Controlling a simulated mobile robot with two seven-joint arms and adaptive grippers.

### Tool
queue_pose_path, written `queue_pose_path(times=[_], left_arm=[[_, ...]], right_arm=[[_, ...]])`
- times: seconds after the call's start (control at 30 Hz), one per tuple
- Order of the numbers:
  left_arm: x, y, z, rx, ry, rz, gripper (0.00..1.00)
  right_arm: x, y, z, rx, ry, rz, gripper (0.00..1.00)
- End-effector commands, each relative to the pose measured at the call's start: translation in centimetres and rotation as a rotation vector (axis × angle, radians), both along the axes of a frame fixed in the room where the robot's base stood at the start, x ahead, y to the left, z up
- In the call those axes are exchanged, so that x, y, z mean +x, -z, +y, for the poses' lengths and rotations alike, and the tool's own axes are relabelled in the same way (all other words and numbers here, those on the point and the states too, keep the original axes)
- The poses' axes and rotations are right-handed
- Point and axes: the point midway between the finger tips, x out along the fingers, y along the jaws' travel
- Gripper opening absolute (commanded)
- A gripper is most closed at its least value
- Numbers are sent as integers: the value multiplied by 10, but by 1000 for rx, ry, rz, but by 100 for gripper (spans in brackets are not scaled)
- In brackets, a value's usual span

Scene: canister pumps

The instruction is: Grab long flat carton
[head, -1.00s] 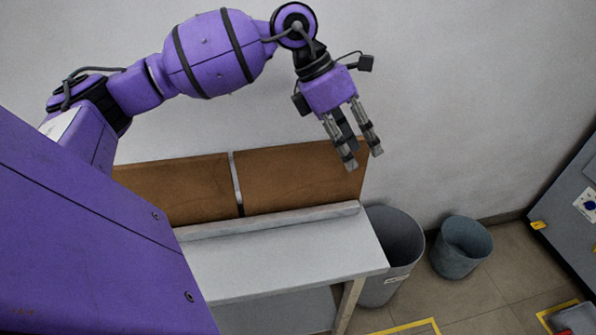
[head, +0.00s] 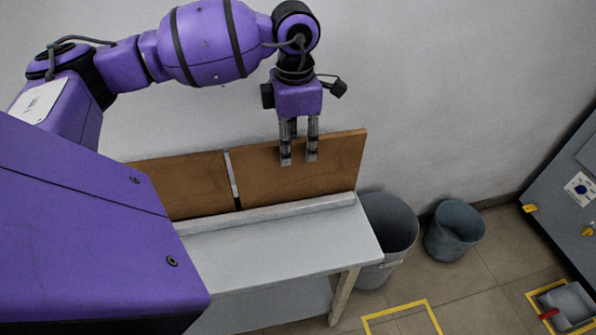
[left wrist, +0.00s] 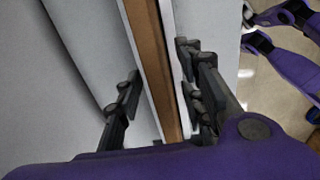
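The long flat carton (head: 300,182) is brown with a pale band across it. It stands on its long edge along the back of a grey bench, near the wall. My left gripper (head: 299,160) points down at the top edge of the carton's right part in the head view. In the left wrist view, the carton (left wrist: 154,60) shows edge-on as a narrow brown strip. It runs between the spread dark fingers of my left gripper (left wrist: 160,90). The gripper is open, and I cannot tell whether any finger touches the carton. My right gripper cannot be made out.
The grey bench (head: 290,245) has a clear top with a raised ledge in front of the carton. A grey bin (head: 385,245) and a smaller blue-grey bin (head: 454,230) stand to its right. A grey cabinet (head: 570,190) is at the far right.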

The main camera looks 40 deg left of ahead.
Motion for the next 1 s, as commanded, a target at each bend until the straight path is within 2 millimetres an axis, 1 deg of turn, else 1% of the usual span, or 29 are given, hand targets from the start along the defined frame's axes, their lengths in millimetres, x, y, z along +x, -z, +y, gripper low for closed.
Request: queue_pose_path(times=[0.03, 0.23, 0.33, 0.43, 0.57, 0.77, 1.0], left_arm=[[-1, 7, -1, -2, 0, 3, 36], [5, 29, -3, -4, 1, 1, 36], [9, 44, -5, -4, 0, 1, 36], [9, 59, -5, -3, 0, 1, 36], [9, 66, -5, -1, 1, 0, 36], [9, 67, -4, -1, 1, 0, 36], [9, 67, -4, -2, 1, -1, 4]], right_arm=[[0, -1, 0, 0, 0, -1, 40], [3, -5, 0, 1, 1, -7, 40], [4, -8, 0, 0, 1, -11, 40], [5, -9, 0, 1, 2, -13, 40], [5, -10, 0, 1, 2, -13, 40], [5, -10, 0, 1, 2, -14, 40], [5, -10, 0, 1, 2, -14, 40]])
